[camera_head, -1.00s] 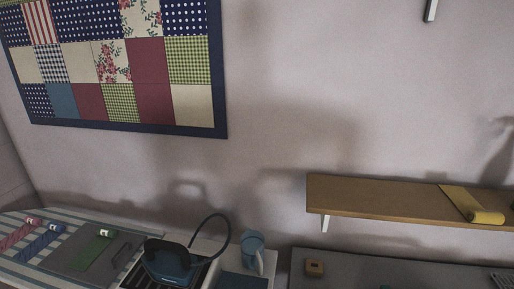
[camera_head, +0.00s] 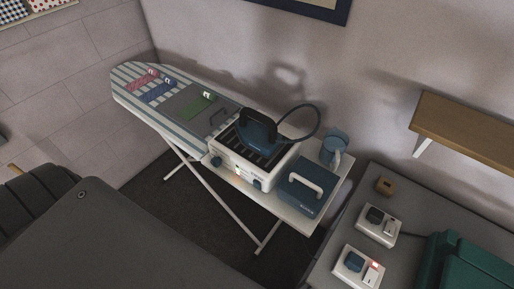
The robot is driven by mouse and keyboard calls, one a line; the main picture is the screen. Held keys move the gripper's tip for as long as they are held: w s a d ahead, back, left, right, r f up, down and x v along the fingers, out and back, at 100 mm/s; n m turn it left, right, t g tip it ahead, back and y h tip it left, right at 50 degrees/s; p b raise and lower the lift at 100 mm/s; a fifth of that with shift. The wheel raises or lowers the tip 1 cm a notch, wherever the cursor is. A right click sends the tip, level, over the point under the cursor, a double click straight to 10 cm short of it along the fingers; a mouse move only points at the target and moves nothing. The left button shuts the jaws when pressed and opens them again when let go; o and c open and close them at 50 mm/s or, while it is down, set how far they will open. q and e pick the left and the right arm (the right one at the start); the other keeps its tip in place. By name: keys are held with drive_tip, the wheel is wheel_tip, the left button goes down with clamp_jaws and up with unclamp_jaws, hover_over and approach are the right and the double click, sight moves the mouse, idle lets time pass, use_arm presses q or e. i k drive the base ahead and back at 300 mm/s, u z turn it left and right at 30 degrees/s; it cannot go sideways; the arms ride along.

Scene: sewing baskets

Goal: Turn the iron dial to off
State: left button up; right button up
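A dark blue iron (camera_head: 258,130) rests on a white-fronted steam station (camera_head: 229,170) at the near end of the striped ironing board (camera_head: 130,75). A dark cord loops from the iron to the right. Two small dark blue knobs show on the station's front face: a left knob (camera_head: 216,161) and a right knob (camera_head: 258,184). A small light (camera_head: 238,171) glows between them. The knobs' markings are too small to read. Neither of my grippers is in view.
A blue box with a white handle (camera_head: 306,188) and a blue jug (camera_head: 335,148) stand right of the station. A grey table (camera_head: 330,262) at right holds two white switch units (camera_head: 380,226) and a green case (camera_head: 462,262). A dark grey surface (camera_head: 130,245) fills the lower left.

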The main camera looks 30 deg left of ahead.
sight(216, 162)
drive_tip(key=u, duration=0.2)
drive_tip(key=k, duration=0.25)
drive_tip(key=u, duration=1.05)
